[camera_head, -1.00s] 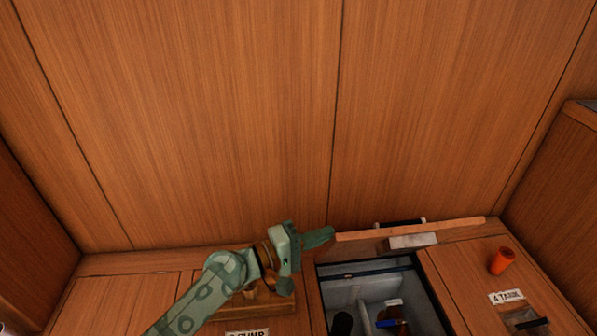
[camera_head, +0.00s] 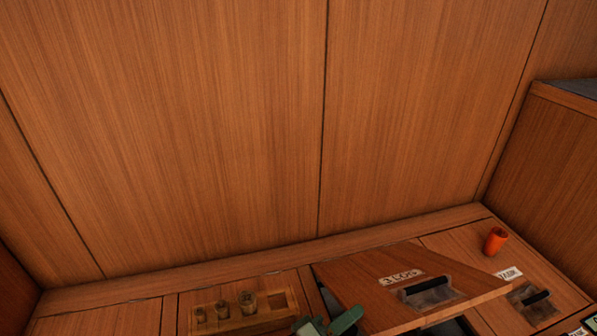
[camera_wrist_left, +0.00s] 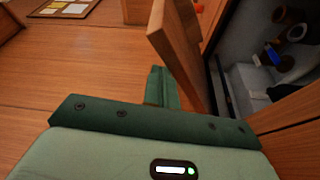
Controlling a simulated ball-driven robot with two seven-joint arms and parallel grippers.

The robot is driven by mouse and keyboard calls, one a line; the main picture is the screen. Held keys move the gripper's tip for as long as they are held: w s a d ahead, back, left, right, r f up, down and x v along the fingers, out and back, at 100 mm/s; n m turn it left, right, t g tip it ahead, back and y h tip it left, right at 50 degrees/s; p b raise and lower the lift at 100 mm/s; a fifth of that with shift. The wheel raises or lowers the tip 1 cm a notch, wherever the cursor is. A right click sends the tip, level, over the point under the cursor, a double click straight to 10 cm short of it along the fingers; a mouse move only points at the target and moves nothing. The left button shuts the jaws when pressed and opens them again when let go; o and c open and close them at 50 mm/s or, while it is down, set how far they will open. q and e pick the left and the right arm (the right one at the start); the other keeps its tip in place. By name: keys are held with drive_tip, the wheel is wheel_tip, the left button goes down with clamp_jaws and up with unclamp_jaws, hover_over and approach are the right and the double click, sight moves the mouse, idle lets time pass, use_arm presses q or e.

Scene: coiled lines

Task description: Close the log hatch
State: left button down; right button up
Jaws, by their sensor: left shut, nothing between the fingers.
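The log hatch lid (camera_head: 370,290), labelled "3 LOG" with a dark recessed handle, is tilted partly down over its opening, its near edge still raised. In the left wrist view the lid (camera_wrist_left: 176,52) shows nearly edge-on beside the open compartment (camera_wrist_left: 262,60), which holds several small items. My left gripper (camera_head: 345,321) is shut and empty at the lid's left front edge. In the left wrist view its fingers (camera_wrist_left: 160,85) are close to the lid; I cannot tell if they touch. My right gripper is not in view.
A wooden block with several brass-coloured cylinders (camera_head: 248,302) lies left of the hatch. An orange cup (camera_head: 495,241) stands on the tank hatch (camera_head: 470,250) at the right. A tall wood-panelled wall (camera_head: 200,120) rises behind.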

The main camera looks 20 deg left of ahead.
use_arm(q)
drive_tip(key=shift+m+t, duration=0.3)
drive_tip(key=shift+m, duration=0.4)
drive_tip(key=shift+s+d+f+b, duration=0.1)
drive_tip(key=shift+s+d+f, duration=0.4)
drive_tip(key=shift+f, duration=1.1)
drive_tip(key=shift+s+d+f+b, duration=0.15)
drive_tip(key=shift+s+f, duration=0.7)
drive_tip(key=shift+f, duration=0.8)
drive_tip(key=shift+s+d+f+b, duration=0.1)
drive_tip(key=shift+s+d+f, duration=0.4)
drive_tip(key=shift+f, duration=1.1)
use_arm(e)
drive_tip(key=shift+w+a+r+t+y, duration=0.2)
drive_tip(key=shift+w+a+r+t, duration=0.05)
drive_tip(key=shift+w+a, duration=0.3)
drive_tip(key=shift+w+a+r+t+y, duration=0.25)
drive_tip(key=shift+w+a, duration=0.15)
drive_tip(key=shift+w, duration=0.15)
use_arm(q)
drive_tip(key=shift+s+a, duration=0.15)
drive_tip(key=shift+a, duration=0.05)
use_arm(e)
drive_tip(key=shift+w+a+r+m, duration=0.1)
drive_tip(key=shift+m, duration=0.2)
